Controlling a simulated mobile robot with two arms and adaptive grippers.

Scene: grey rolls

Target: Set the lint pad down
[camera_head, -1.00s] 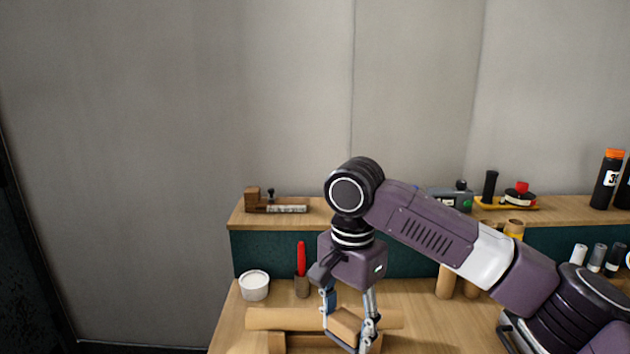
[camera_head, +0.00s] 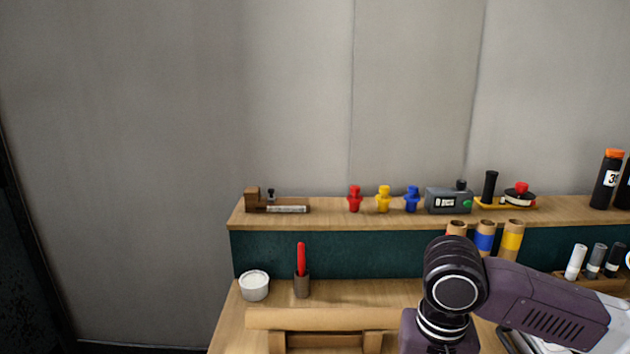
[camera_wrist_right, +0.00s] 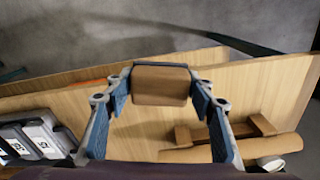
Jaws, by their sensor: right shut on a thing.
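The lint pad (camera_wrist_right: 160,86), a brown block with a dark edge, is in my right gripper (camera_wrist_right: 161,78). In the right wrist view its two linked fingers close on the pad from both sides. The pad is in front of the bare wooden bench; whether it touches the bench is hard to tell. In the head view only the upper body of this gripper (camera_head: 426,333) shows at the bottom edge, so its fingers and the pad are out of frame there. My left gripper is in neither view.
A long tan roll (camera_head: 325,318) rests on a wooden stand, seen also in the wrist view (camera_wrist_right: 240,148). A white tub (camera_head: 254,287) and a red-handled tool (camera_head: 301,262) stand behind it. Coloured pegs, a grey device (camera_head: 449,202) and other items line the raised shelf (camera_head: 330,209).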

